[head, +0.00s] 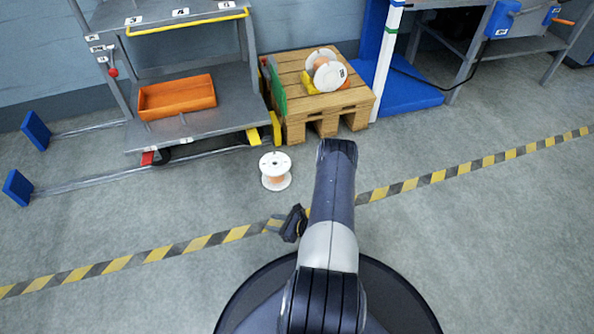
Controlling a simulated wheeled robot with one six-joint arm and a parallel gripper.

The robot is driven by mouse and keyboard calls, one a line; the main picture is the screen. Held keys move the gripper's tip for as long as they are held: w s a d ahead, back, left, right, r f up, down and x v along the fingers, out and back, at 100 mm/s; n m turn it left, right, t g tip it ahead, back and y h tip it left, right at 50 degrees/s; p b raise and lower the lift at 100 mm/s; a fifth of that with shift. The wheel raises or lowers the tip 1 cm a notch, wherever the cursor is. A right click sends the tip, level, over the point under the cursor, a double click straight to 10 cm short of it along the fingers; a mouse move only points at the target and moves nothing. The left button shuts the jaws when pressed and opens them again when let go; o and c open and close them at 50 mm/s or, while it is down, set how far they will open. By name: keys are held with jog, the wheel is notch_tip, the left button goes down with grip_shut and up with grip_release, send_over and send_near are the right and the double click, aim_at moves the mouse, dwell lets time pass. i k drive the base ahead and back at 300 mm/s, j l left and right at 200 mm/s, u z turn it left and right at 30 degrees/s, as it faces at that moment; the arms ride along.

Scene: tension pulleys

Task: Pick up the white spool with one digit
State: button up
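A white spool (275,171) with a copper-coloured core stands upright on the floor, left of my arm; no digit can be made out on it. A second white spool (327,75) lies tilted on the wooden pallet at the back, with a small dark mark on its rim, too small to read surely. My gripper (274,225) is low over the striped floor tape, a little nearer to me than the floor spool and apart from it. Its small fingers point left, and I cannot tell whether they are open. No spool shows in it.
The pallet (360,97) also bears something yellow beside its spool. A grey rack (222,112) with an orange bin (177,97) stands at the left, its rails reaching across the floor. A blue-based stand (405,94) is right of the pallet. Floor at the right is clear.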

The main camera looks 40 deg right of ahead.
aim_at(276, 168)
jog(key=i+j+z, duration=0.15)
jog(key=z, duration=0.35)
jog(key=i+j+z, duration=0.15)
jog(key=z, duration=0.35)
jog(key=i+j+z, duration=0.1)
jog(key=j+z, duration=0.15)
jog(key=z, duration=0.25)
jog(key=i+j, duration=0.25)
jog(key=j, duration=0.2)
jog(key=i+j+u, duration=0.1)
jog(key=i+j, duration=0.2)
jog(key=j, duration=0.15)
